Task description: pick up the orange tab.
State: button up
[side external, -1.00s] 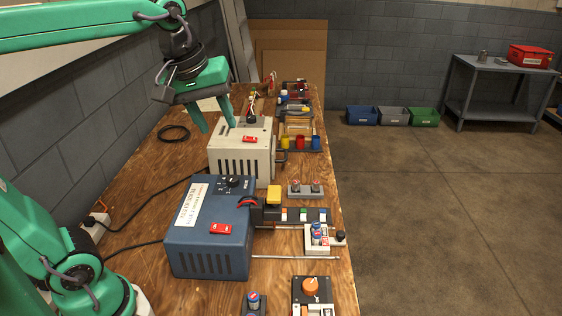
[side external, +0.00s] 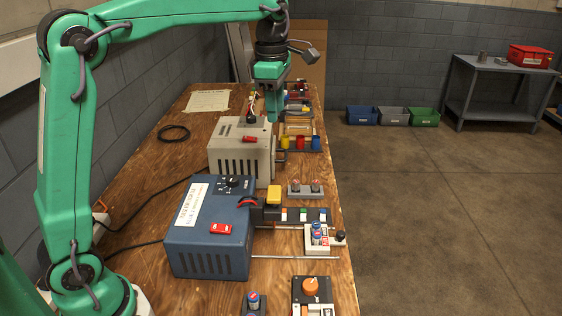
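I cannot single out the orange tab with certainty. A small orange-red piece (side external: 284,214) sits at the left end of a dark strip (side external: 295,220) beside the blue box, with a green and a blue one to its right. A round orange knob (side external: 310,286) sits on a dark block at the near right edge of the bench. My gripper (side external: 272,115) points down over the far part of the bench, beside the grey box, well away from both. Its fingers line up in this view, so the gap is hidden. Nothing is visibly held.
The blue box (side external: 208,240) and the grey box (side external: 240,150) stand tall on the wooden bench (side external: 135,200). A thin rod (side external: 295,257) lies in front of the strip.

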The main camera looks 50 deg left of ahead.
jog(key=shift+w+f+n, duration=0.85)
jog(key=shift+w+n, duration=0.45)
jog(key=shift+n, duration=0.1)
send_over(284, 210)
jog(key=shift+g, duration=0.3)
notch_tip(284, 210, down, 21)
jog(key=shift+s+d+f, duration=0.1)
jog(key=shift+s+f, duration=0.05)
jog(key=shift+f, duration=4)
grip_shut()
